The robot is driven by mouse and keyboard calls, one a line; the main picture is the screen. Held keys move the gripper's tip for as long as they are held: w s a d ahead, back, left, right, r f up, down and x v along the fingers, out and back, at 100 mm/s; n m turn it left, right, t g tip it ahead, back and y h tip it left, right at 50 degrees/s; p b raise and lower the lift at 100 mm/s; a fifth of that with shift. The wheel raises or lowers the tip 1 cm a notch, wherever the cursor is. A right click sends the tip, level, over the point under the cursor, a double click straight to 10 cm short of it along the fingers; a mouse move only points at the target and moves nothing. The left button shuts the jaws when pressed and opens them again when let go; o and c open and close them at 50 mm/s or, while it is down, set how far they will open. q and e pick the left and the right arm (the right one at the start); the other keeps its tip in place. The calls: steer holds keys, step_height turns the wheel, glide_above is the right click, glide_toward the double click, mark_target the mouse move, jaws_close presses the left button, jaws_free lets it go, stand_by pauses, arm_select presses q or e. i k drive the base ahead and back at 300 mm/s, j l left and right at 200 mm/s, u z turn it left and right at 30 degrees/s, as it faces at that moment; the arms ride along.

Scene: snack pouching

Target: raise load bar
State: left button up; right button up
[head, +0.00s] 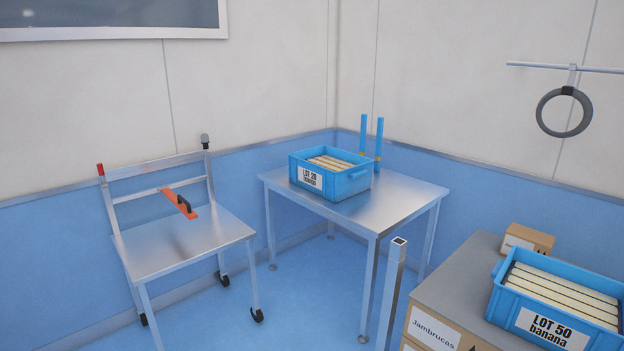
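An orange bar (173,196) with a black handle (184,204) shows at the left, on a metal cart (185,245). It lies slantwise from the cart's rear cross rail (140,193) out over the flat top. I cannot tell whether it touches the top or is held just above it. The cart has a raised back frame with a red cap (100,169) on its left post and a grey knob (205,139) on its right post. Neither of my grippers is in view.
A steel table (400,205) holds a blue crate (345,184) labelled LOT 20, with two blue uprights (378,140) behind. At right, a blue LOT 50 crate (497,299) sits near cardboard boxes (432,328). A grey post (395,285) stands in front. A ring (541,115) hangs from a rail.

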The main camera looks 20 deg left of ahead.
mark_target(182, 205)
steer(key=u, duration=1.35)
steer(key=i, duration=0.15)
steer(key=j, duration=0.1)
